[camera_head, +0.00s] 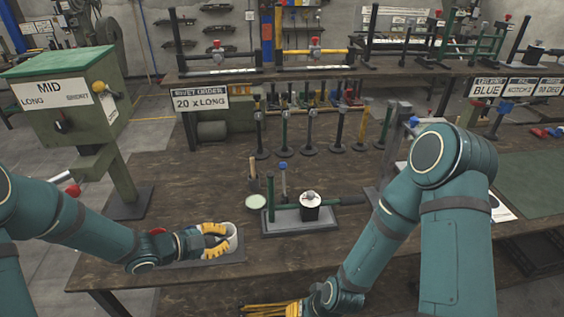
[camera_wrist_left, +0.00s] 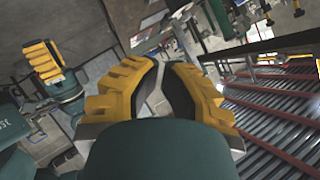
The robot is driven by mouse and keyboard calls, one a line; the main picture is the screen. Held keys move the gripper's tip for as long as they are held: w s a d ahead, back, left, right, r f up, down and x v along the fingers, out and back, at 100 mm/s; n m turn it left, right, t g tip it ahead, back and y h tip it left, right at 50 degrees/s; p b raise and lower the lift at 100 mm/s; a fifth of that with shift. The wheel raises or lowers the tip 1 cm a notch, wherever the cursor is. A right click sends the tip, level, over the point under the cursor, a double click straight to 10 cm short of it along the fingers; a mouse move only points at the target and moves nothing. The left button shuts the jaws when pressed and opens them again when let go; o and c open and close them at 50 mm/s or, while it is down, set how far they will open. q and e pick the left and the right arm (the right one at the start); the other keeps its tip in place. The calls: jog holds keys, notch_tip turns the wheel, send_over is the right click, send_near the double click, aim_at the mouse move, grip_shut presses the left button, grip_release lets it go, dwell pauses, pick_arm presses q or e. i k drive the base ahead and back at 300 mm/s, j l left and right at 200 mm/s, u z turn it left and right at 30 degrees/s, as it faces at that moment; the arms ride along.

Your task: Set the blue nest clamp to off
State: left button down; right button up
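No clamp with a readable "nest clamp" label shows. A small upright post with a blue top (camera_head: 283,167) stands behind a grey fixture plate (camera_head: 290,230) at the middle of the bench. A sign reading BLUE (camera_head: 487,88) is at the back right; what lies below it is partly hidden by my right arm. My left gripper (camera_head: 232,240) is low over the bench, left of the fixture plate. My right gripper (camera_head: 270,308) is cut off at the bottom edge.
The fixture plate carries a green post (camera_head: 271,195) and a black-and-white cylinder (camera_head: 310,205). A round pale dish (camera_head: 256,202) is beside it. A green box marked MID (camera_head: 68,95) stands at left. Several upright posts line the bench back. Bare wood shows behind the left gripper.

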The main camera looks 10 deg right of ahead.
aim_at(282, 164)
jog(key=i+l, duration=0.25)
jog(key=i, duration=0.2)
jog(key=i+l, duration=0.3)
jog(key=i, duration=0.1)
